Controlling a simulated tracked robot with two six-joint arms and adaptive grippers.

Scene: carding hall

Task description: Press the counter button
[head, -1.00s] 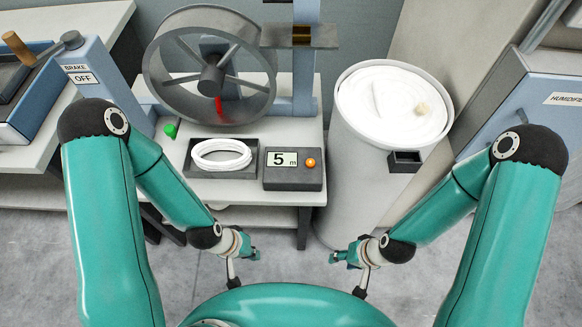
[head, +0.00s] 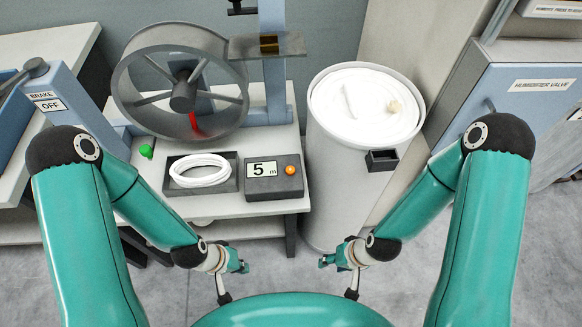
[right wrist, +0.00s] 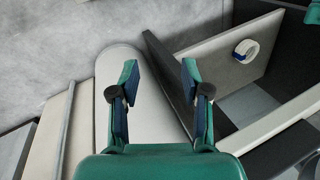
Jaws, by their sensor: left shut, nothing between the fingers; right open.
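The counter (head: 262,188) is a dark grey box at the front right of the white table. Its display reads "5 m", and an orange button (head: 291,169) sits right of the display. My left gripper (head: 240,267) is shut and empty, low in front of the table and apart from the counter. My right gripper (head: 326,262) is also low, in front of the white can and apart from the counter. In the right wrist view its two fingers (right wrist: 159,82) are spread with nothing between them.
A white ring coil lies in a black tray (head: 229,184) left of the counter. A grey spoked wheel (head: 122,92) stands behind, with a green knob (head: 146,151) near it. A tall white can (head: 322,190) stands right of the table. A brake box (head: 72,105) reads "OFF".

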